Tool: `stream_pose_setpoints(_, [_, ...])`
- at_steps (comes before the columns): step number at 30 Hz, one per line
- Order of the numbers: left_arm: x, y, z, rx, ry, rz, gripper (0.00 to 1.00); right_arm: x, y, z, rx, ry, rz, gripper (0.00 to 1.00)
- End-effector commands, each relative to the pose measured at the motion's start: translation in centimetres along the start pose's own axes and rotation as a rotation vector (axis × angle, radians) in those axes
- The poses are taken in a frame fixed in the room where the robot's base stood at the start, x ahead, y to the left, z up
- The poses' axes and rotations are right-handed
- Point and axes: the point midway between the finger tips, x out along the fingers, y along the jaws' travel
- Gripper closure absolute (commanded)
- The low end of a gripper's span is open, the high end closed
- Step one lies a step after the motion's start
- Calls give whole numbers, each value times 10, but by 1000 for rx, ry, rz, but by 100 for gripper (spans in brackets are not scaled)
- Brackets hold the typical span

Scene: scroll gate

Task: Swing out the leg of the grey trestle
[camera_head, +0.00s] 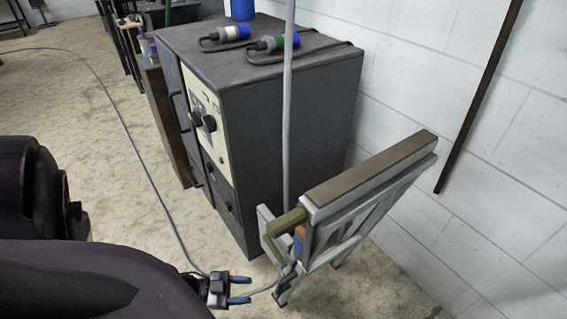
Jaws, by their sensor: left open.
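The grey trestle (329,210) stands right of centre, beside a dark cabinet and near the white wall. It has a brown top bar (372,166) and looks folded narrow. An olive handle-like part (285,222) sticks out at its near left end, with a small orange and blue piece just below. I cannot tell clearly which bar is the swinging leg. My left gripper (240,289) is open and empty, with two blue fingertips pointing right. It is low, left of the trestle's near foot, and appears apart from it. My right gripper is not in view.
The dark cabinet (265,135) stands behind and left of the trestle, with two cabled connectors (279,42) on top. A thin grey pole or cable (287,110) rises in front of it. A cable (137,150) crosses the floor. Floor at the left is mostly open.

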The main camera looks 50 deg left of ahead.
Motion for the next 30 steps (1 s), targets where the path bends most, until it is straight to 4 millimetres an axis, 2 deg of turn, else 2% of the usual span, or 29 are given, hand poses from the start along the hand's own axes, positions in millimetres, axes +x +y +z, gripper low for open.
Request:
stream_pose_setpoints(4, [-4, -10, 4, 10, 14, 28, 56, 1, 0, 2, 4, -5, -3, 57])
stream_pose_setpoints(8, [0, -11, 4, 12, 18, 31, 56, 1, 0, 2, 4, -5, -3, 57])
stream_pose_setpoints(24, [83, -8, 2, 12, 19, 30, 56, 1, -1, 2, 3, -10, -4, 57])
stream_pose_setpoints(30, [99, -8, 2, 12, 18, 30, 56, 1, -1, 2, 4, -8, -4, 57])
